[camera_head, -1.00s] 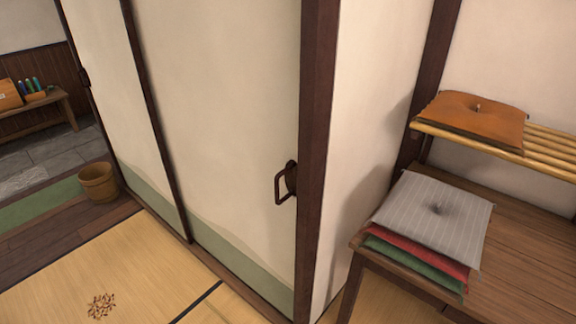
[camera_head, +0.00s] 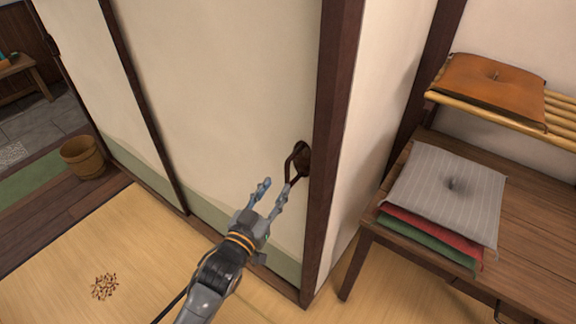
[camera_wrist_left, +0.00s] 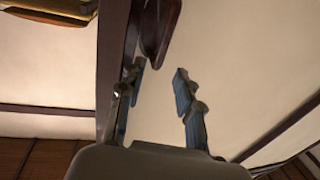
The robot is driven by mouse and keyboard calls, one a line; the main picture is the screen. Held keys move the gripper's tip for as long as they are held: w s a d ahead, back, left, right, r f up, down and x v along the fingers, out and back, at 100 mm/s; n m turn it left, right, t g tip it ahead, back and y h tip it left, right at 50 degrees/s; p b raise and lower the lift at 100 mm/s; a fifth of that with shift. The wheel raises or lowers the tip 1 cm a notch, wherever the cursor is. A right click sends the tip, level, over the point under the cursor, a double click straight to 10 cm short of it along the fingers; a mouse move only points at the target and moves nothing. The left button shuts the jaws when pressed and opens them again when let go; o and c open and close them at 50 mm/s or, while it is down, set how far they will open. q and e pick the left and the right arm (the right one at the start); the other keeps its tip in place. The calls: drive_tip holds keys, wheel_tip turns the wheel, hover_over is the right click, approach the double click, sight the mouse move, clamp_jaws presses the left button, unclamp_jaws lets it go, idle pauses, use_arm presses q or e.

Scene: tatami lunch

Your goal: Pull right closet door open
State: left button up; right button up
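The right closet door (camera_head: 215,110) is a cream sliding panel with a green lower band. Its right edge meets the dark post (camera_head: 336,130), so it looks closed. A dark loop handle (camera_head: 290,165) sits on an oval plate near that edge. My left gripper (camera_head: 275,188) is open just below the handle, its right fingertip close to or touching the loop; I cannot tell which. In the left wrist view, the open fingers (camera_wrist_left: 158,85) show in front of the cream door, with the dark handle (camera_wrist_left: 158,28) just beyond them. My right gripper is not in view.
A wooden bench (camera_head: 535,225) with stacked cushions (camera_head: 450,195) and a slatted shelf (camera_head: 560,112) with an orange cushion (camera_head: 490,82) stand right of the post. A wooden bucket (camera_head: 82,157) and small brown pieces (camera_head: 105,286) are on the floor at left.

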sight(286, 171)
use_arm(q)
drive_tip(key=x, duration=0.8)
drive_tip(key=shift+f+p, duration=0.1)
drive_tip(key=shift+p, duration=0.25)
clamp_jaws()
